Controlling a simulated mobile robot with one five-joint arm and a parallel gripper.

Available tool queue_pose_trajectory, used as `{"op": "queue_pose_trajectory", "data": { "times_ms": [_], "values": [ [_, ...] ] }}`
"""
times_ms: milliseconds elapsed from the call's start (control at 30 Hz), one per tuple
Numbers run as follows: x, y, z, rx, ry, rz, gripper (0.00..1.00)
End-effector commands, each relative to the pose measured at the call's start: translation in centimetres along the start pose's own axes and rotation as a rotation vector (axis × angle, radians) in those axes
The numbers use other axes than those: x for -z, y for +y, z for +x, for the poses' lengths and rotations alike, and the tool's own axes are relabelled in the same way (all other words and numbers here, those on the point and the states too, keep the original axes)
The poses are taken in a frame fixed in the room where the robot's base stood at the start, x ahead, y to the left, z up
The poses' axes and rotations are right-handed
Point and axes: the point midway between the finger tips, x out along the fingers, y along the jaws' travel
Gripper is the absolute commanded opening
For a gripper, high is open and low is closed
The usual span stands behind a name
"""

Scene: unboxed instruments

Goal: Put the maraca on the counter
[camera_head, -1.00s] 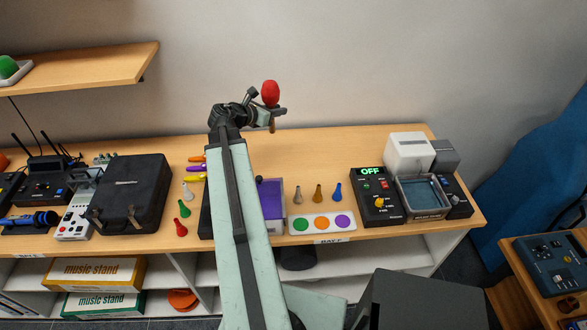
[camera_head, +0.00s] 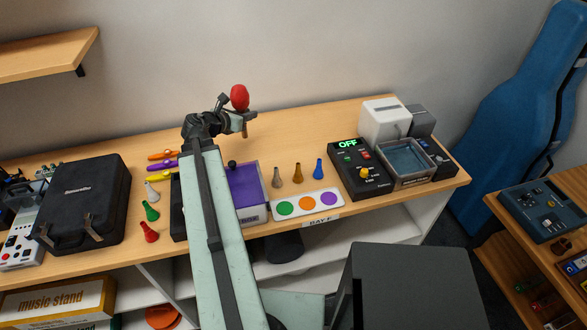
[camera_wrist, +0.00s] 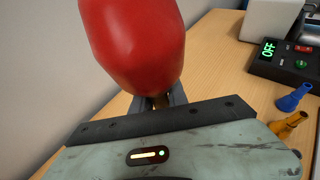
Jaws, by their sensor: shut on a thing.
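The red maraca (camera_head: 240,97) is upright, with its head above my gripper (camera_head: 246,117) and its brown handle between the fingers. My gripper is shut on the handle. The maraca is held over the back of the wooden counter (camera_head: 315,130), in front of the wall. In the wrist view the big red head of the maraca (camera_wrist: 135,45) fills the upper left, and most of its handle is hidden by my gripper (camera_wrist: 163,100).
Purple box (camera_head: 245,187), small colored pieces (camera_head: 298,172), dotted card (camera_head: 307,203), black OFF device (camera_head: 358,170) and clear tray (camera_head: 406,158) stand on the counter. A black case (camera_head: 83,203) is left. Bare wood lies behind the pieces. A blue instrument case (camera_head: 520,120) stands right.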

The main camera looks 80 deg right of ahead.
Motion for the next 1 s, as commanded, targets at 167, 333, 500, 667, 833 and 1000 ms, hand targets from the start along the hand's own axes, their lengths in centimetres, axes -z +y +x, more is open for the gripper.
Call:
{"op": "queue_pose_trajectory", "data": {
  "times_ms": [167,333,500,667,833,1000],
  "values": [
    [3.0,-1.4,2.1,-0.001,-0.001,0.000,0.00],
    [2.7,-1.2,2.3,-0.002,-0.001,-0.001,0.00],
    [2.5,2.9,3.8,-0.003,-0.001,-0.003,0.00],
    [2.3,7.7,5.5,-0.002,-0.001,-0.002,0.00],
    [2.2,11.7,6.8,-0.002,-0.001,-0.003,0.00],
    [2.1,13.0,7.1,-0.001,-0.001,-0.002,0.00]
  ]
}}
